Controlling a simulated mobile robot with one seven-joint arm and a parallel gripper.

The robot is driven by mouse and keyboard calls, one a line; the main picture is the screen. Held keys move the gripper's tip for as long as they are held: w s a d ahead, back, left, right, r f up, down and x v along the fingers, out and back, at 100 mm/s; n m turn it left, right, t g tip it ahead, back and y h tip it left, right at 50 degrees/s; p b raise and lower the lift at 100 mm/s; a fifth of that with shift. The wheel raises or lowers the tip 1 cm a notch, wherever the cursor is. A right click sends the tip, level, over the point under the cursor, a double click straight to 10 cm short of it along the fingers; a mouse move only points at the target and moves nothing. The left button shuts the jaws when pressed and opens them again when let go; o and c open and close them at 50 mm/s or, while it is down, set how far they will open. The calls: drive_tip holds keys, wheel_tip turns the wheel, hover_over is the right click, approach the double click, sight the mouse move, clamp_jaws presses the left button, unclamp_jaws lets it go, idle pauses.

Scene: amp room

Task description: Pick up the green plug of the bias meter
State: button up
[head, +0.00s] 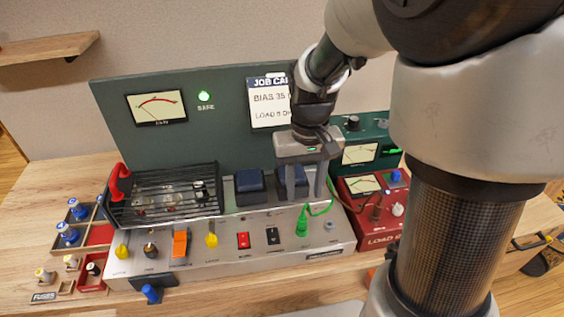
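The green plug (302,224) stands upright on the sloping front panel of the grey amp chassis (215,268), toward its right end. Its thin green lead (322,210) loops up and right behind my gripper. The green-cased bias meter (362,153), with a lit dial, stands behind at the right; where the lead joins it is hidden. My gripper (305,192) points down above and slightly behind the plug in the picture. Whether a fingertip touches the plug or lead is hard to tell.
A red load box (365,238) stands close on the right, with a brown lead and plug. A metal tube cage (165,195) with a red handle is at left. Dark transformers (249,187) stand behind the panel. Switches and yellow knobs (211,240) line the panel left of the plug.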

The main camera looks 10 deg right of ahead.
sight(303, 216)
wheel_tip(303, 216, down, 10)
drive_tip(key=shift+s+r+b, duration=0.1)
drive_tip(key=shift+r+b, duration=0.1)
drive_tip(key=shift+b, duration=0.7)
clamp_jaws()
